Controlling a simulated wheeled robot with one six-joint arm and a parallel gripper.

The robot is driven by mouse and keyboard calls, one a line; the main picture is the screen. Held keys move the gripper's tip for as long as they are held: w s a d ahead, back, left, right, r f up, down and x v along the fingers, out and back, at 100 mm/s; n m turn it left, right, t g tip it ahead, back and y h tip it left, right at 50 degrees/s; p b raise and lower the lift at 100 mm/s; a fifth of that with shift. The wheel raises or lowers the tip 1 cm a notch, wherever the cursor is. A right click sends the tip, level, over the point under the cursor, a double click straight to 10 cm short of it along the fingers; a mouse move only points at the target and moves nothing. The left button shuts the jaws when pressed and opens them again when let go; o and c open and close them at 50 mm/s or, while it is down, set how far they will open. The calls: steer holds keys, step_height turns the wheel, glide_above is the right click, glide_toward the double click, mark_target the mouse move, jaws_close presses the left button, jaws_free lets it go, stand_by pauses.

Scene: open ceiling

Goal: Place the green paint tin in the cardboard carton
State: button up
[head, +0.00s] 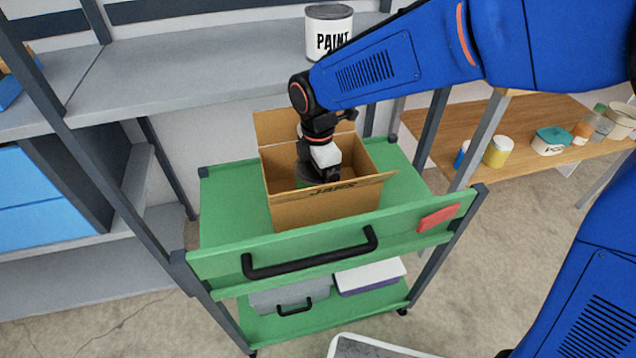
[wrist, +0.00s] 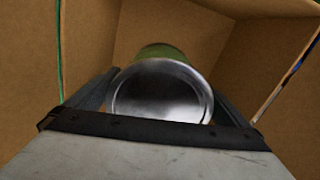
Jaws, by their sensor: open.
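The cardboard carton (head: 330,209) stands with its flaps open on the green cart's top. My gripper (head: 318,177) reaches down into the carton in the head view. In the wrist view the green paint tin (wrist: 162,92) is inside the carton, its silver lid toward the camera and a strip of green side showing. The carton's inner walls (wrist: 250,62) surround it. My gripper's fingers (wrist: 160,95) are open, one on each side of the tin. In the head view only a little green shows below the gripper; the arm and carton wall hide the rest.
A white paint tin (head: 329,32) stands on the grey shelf (head: 190,75) behind. A wooden table (head: 440,135) at right holds several containers.

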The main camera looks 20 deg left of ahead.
step_height(320, 180, up, 12)
steer(key=shift+r, duration=0.1)
stand_by(0.5)
steer(key=shift+d, duration=0.1)
